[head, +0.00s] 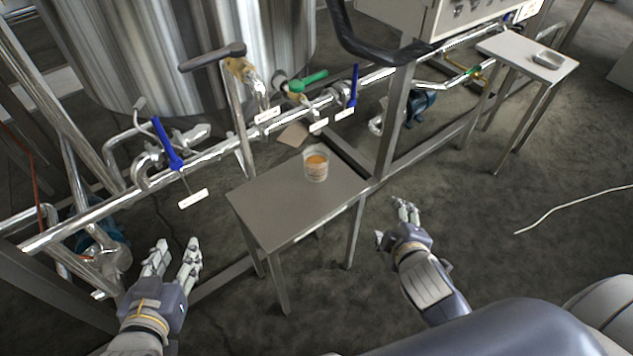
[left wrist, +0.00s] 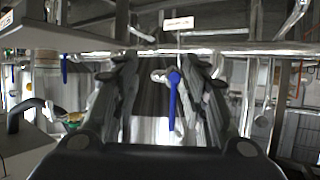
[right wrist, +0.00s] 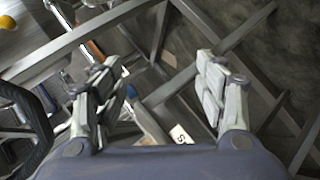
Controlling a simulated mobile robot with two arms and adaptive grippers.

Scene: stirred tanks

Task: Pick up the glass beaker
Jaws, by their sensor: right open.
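The glass beaker (head: 316,164) stands upright on a small grey metal table (head: 270,212), near its back right part, with orange-brown contents in it. My left gripper (head: 172,256) is open and empty, low to the left of the table and apart from it. Its spread fingers also show in the left wrist view (left wrist: 162,90). My right gripper (head: 391,221) is open and empty, to the right of the table and apart from the beaker. In the right wrist view its fingers (right wrist: 160,92) are wide apart. A yellow shape at that view's upper left edge is too cut off to name surely.
Behind the table run steel pipes with blue valve levers (head: 166,144), a green lever (head: 307,81) and white tags. A large steel tank (head: 180,60) stands behind. A frame post (head: 395,115) rises near the table's right back corner. Another small table (head: 515,52) stands far right.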

